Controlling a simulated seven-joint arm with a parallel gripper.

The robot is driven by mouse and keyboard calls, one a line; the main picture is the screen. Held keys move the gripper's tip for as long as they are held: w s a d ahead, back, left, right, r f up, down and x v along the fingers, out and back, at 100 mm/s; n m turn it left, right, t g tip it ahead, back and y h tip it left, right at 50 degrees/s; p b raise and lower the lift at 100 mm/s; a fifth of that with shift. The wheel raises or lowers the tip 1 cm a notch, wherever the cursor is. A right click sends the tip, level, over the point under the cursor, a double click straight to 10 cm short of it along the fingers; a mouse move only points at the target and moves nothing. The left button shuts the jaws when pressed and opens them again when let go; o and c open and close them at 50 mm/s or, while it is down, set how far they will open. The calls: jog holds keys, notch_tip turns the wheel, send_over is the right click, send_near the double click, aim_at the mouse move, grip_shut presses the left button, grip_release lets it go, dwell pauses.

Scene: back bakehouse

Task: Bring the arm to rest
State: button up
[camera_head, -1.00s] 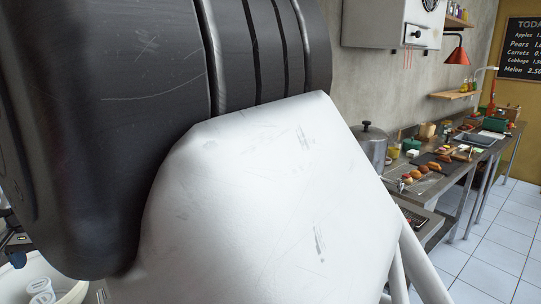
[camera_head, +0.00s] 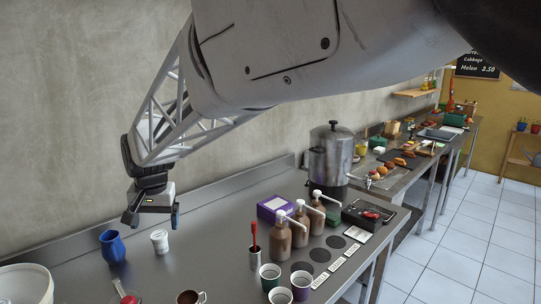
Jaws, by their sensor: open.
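My arm crosses the top of the view and reaches down to the left. My gripper (camera_head: 153,219) hangs at its end, pointing down above the steel counter (camera_head: 215,225). Its two fingers are apart and nothing shows between them. A blue cup (camera_head: 112,246) stands below and left of it, and a small white tub (camera_head: 159,241) stands just below it. The gripper appears apart from both, though the exact height gap is hard to tell.
Pump bottles (camera_head: 299,228), a purple box (camera_head: 276,208) and several cups (camera_head: 270,276) stand to the right. A large steel pot (camera_head: 331,155) is behind them. A white bucket (camera_head: 24,284) is at the lower left. The counter's back left is clear.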

jog(key=s+d+r+m, duration=0.1)
jog(key=s+d, duration=0.2)
jog(key=d, duration=1.1)
jog(key=s+d+r, duration=0.2)
jog(key=s+d, duration=0.1)
jog(key=d, duration=1.1)
jog(key=s+d+f, duration=0.3)
jog(key=s+d, duration=0.6)
jog(key=s+d+f+m+t+h, duration=0.1)
jog(key=s+d+f, duration=0.1)
jog(key=s+d, duration=0.6)
jog(key=shift+s+d+f+t+h, duration=0.3)
jog(key=shift+s+d+f, duration=0.1)
jog(key=shift+d, duration=0.4)
